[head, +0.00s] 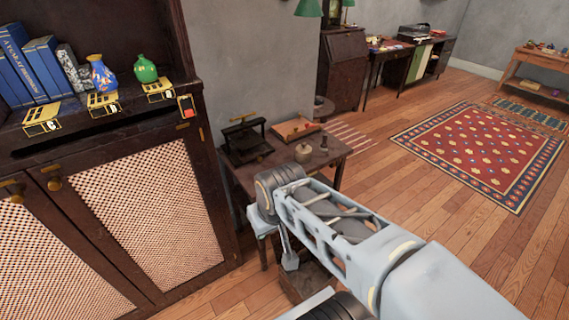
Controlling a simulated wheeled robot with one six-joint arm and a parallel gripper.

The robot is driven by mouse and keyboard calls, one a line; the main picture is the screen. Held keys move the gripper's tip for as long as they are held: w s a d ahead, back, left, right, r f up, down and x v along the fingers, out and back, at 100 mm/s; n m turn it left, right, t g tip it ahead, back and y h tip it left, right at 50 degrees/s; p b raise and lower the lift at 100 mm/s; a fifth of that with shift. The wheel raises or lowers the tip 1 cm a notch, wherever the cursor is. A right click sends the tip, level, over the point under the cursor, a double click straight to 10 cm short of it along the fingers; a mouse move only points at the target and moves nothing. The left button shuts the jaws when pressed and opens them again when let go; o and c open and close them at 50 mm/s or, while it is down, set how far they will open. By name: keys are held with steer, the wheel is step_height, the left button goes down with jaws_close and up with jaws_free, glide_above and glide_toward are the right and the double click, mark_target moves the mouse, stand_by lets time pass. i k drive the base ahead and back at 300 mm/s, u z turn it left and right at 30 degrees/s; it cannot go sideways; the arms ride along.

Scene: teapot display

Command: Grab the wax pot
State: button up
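A small brownish pot (303,153), possibly the wax pot, stands on the small dark wooden table (338,155) in the middle of the head view. My arm reaches in from the lower right and covers the table's near part. My gripper (288,262) hangs down at the arm's far end, lower in the picture than the pot and apart from it. Only a grey finger-like part shows, so its opening cannot be told. Anything between the fingers is hidden.
A dark press-like device (244,138) and a wooden board or box (296,129) share the table. A dark cabinet (150,215) at the left bears books, a blue vase (102,74) and a green vase (145,69). Open floor and a red rug (480,150) lie at the right.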

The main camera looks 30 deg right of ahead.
mark_target(302, 159)
steer(key=z, duration=0.95)
steer(key=k, duration=0.15)
steer(key=u, duration=2)
steer(key=i, duration=0.75)
steer(key=z, duration=0.8)
steer(key=i, duration=0.45)
steer(key=z, duration=0.55)
